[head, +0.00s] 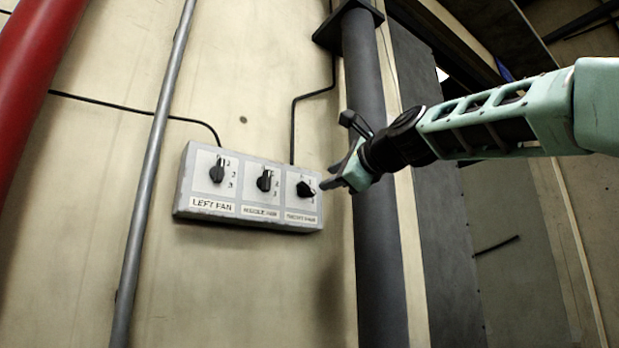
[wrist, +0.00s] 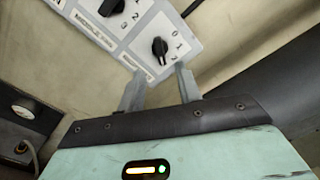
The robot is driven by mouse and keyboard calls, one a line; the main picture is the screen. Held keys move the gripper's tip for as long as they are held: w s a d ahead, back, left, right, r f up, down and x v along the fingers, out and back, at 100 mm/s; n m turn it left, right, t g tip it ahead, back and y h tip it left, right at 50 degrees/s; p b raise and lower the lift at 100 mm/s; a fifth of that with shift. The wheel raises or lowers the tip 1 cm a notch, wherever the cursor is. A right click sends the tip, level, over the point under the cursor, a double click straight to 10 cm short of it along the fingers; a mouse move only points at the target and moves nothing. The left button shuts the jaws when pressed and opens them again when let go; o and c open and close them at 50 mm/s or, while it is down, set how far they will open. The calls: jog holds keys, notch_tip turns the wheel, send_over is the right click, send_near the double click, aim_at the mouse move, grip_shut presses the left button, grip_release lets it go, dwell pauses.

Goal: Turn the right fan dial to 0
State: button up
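The grey fan control box (head: 247,218) is fixed to the wall and carries three black dials. The right fan dial (head: 305,189) is the rightmost; it also shows in the wrist view (wrist: 160,47), with the numbers 0, 1 and 2 on its right side. Exactly which number it points to is hard to tell. My gripper (head: 333,184) is just right of the box, close to this dial. In the wrist view my two grey fingers (wrist: 160,80) are apart with nothing between them, and the dial lies just beyond their tips.
The middle dial (head: 264,181) and the left dial (head: 217,171) sit on the same box. A thick dark vertical pipe (head: 375,240) stands just right of the box, near my gripper. A thin grey pipe (head: 150,165) and a red pipe (head: 30,80) are at left.

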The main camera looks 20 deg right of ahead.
aim_at(307, 187)
jog(key=p+x, duration=0.4)
jog(key=x, duration=0.3)
jog(key=shift+w+a+r, duration=0.1)
jog(key=shift+w+r, duration=0.05)
jog(key=shift+w, duration=0.15)
jog(key=shift+w+a+p, duration=0.25)
jog(key=shift+w+p, duration=0.25)
jog(key=shift+w, duration=0.15)
jog(key=c, duration=0.7)
